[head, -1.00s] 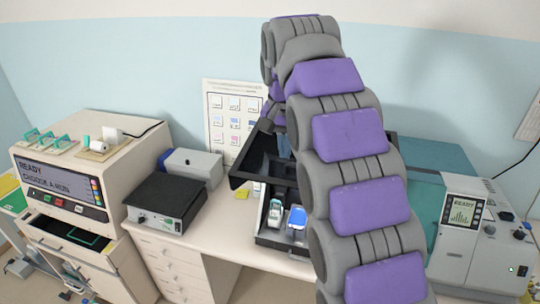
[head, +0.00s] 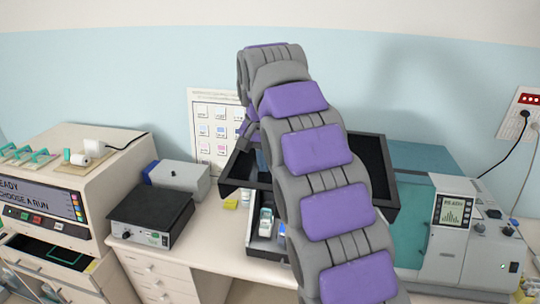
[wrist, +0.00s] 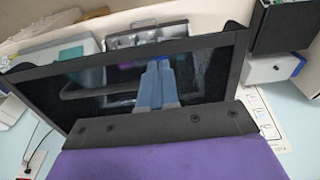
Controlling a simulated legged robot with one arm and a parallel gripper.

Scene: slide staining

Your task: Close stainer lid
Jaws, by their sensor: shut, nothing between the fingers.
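The stainer is the black-lidded unit in the middle of the bench. Its dark framed lid (head: 237,180) stands raised and tilted above the open tray (head: 262,246). My arm crosses in front of the lid and hides much of it in the head view. In the wrist view the lid frame (wrist: 215,47) spans the picture around a dark window. My gripper (wrist: 160,66) has its blue-grey fingers shut and empty, overlapping the window area. I cannot tell whether the fingers touch the lid. The fingers are mostly hidden in the head view.
A black-topped box (head: 150,215) and a grey-blue box (head: 178,178) stand left of the stainer. A beige machine with a screen (head: 45,200) is at far left. A white device with a display (head: 462,235) is at right. A chart (head: 212,130) is on the wall behind.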

